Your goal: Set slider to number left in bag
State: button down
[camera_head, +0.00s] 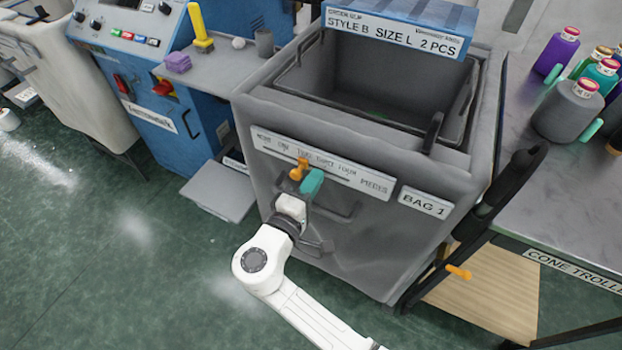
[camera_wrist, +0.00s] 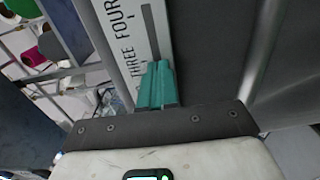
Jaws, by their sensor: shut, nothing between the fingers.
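The grey bag (camera_head: 350,245), labelled BAG 1, is open at the top. The fingers show over the strip near THREE in the wrist view (camera_wrist: 156,86).
A blue slip (camera_head: 395,32) above the bag reads STYLE B SIZE L 2 PCS. A blue machine (camera_head: 170,125) stands left. A cone trolley (camera_head: 540,215) with yarn cones (camera_head: 568,110) stands close on the right. Green floor (camera_head: 120,270) is clear at lower left.

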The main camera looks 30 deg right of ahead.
jog(key=shift+s+d, duration=0.1)
jog(key=shift+s, duration=0.1)
jog(key=v, duration=0.8)
dwell(0.3)
dwell(0.4)
